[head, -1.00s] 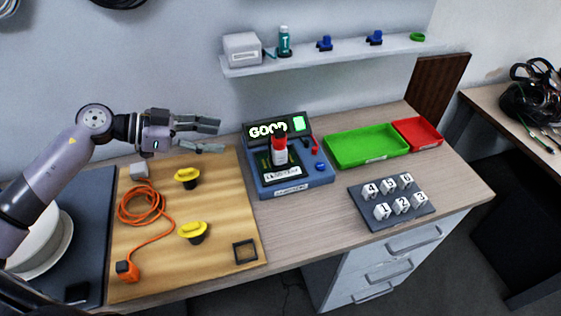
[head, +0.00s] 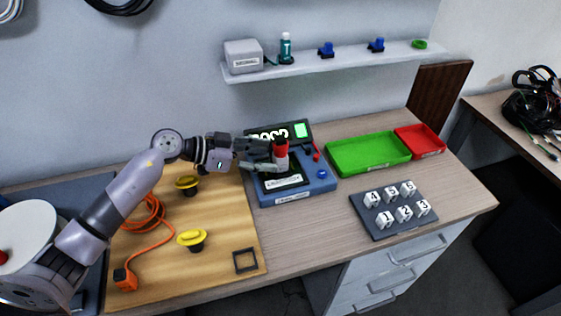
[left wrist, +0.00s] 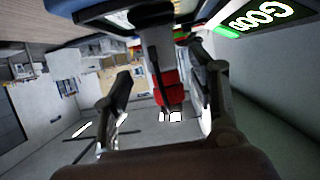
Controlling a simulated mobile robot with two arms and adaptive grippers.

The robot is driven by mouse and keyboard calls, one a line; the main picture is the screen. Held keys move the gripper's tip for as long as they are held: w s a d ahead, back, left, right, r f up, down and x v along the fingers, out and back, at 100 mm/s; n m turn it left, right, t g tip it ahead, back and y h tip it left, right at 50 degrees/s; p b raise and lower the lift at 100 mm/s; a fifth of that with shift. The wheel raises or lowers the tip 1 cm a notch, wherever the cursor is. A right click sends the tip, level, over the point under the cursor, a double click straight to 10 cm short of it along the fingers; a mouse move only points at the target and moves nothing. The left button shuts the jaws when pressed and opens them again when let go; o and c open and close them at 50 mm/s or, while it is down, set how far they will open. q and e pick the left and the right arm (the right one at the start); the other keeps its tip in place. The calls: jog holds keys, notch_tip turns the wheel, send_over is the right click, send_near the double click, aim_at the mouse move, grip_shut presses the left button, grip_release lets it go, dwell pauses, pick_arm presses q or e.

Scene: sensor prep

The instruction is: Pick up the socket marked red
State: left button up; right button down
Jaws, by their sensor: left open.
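The socket marked red (head: 281,149) stands upright on the blue tester (head: 312,188). It has a black top and a red band. My left gripper (head: 270,157) is open at the socket, with its fingers reaching in from the left on either side of it. In the left wrist view the red part of the socket (left wrist: 168,93) shows between the two spread fingers (left wrist: 160,100). Whether a finger touches it I cannot tell. The tester's display (left wrist: 262,18) reads GOOD and has a green light. My right gripper is not in view.
A green tray (head: 368,154) and a red tray (head: 420,141) lie to the right. A dark board with numbered white blocks (head: 392,221) is in front of them. Yellow-topped parts (head: 191,238) and an orange cable (head: 150,240) lie on the wooden board. A shelf (head: 350,60) hangs above.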

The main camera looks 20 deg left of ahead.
aim_at(273, 158)
pick_arm(q)
jog(key=shift+f+p+x, duration=0.15)
jog(key=shift+p+x, duration=0.05)
jog(key=shift+x, duration=1.15)
jog(key=shift+f+p+x, duration=0.1)
jog(key=shift+p+x, duration=0.1)
jog(key=shift+x, duration=1.2)
jog(key=shift+a, duration=0.25)
jog(key=shift+c, duration=0.3)
grip_shut()
